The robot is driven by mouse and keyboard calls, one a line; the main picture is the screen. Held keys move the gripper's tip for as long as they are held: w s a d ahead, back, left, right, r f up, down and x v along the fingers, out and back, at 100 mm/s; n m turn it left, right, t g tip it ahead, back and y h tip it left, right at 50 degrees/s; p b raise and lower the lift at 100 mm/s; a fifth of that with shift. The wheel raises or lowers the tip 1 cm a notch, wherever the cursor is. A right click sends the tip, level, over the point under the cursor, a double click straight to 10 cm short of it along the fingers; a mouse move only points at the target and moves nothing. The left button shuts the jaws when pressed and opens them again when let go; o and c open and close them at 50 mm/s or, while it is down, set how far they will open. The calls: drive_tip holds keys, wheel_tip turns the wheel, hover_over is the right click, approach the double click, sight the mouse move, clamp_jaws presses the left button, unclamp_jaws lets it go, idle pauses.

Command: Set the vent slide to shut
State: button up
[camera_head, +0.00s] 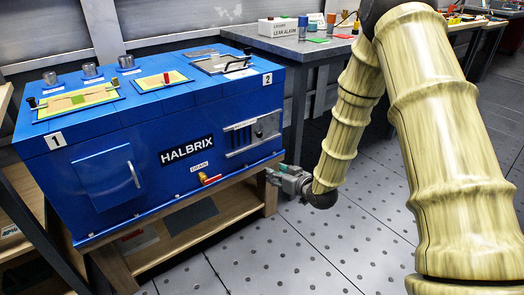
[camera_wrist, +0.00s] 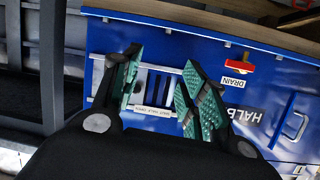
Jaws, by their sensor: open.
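The vent (camera_head: 241,138) is on the right of the blue cabinet's front face, with dark slots at its left and a silver slide plate (camera_head: 266,127) with a knob at its right. In the wrist view, turned upside down, the dark slots (camera_wrist: 157,84) show between my fingers, above a white position label (camera_wrist: 153,111). The slide plate and its knob are largely hidden behind a finger there. My gripper (camera_wrist: 162,62) is open, with green finger pads and nothing between them. In the head view my gripper (camera_head: 272,176) is low at the cabinet's right front corner.
The cabinet (camera_head: 187,153) stands on a wooden bench. A red and yellow drain handle (camera_head: 209,179) sits left of the vent and below it. A hatch door (camera_head: 106,177) is further left. The grey floor (camera_head: 270,255) in front is clear.

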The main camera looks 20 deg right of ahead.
sight(260, 135)
drive_tip(key=w+d+r+n+t+y+b, duration=0.2)
drive_tip(key=w+d+r+t+b, duration=0.15)
drive_tip(key=w+r+b, duration=0.45)
drive_tip(key=w+a+f+b, duration=0.1)
drive_tip(key=w, duration=0.1)
drive_tip(key=w+a+b, duration=0.1)
drive_tip(key=w+b, duration=0.1)
drive_tip(key=w+a+f+b, duration=0.1)
drive_tip(key=w, duration=0.2)
drive_tip(key=shift+a+f+b, duration=0.35)
drive_tip(key=shift+a+b, duration=0.05)
drive_tip(key=shift+x, duration=0.9)
drive_tip(key=shift+r, duration=0.15)
clamp_jaws()
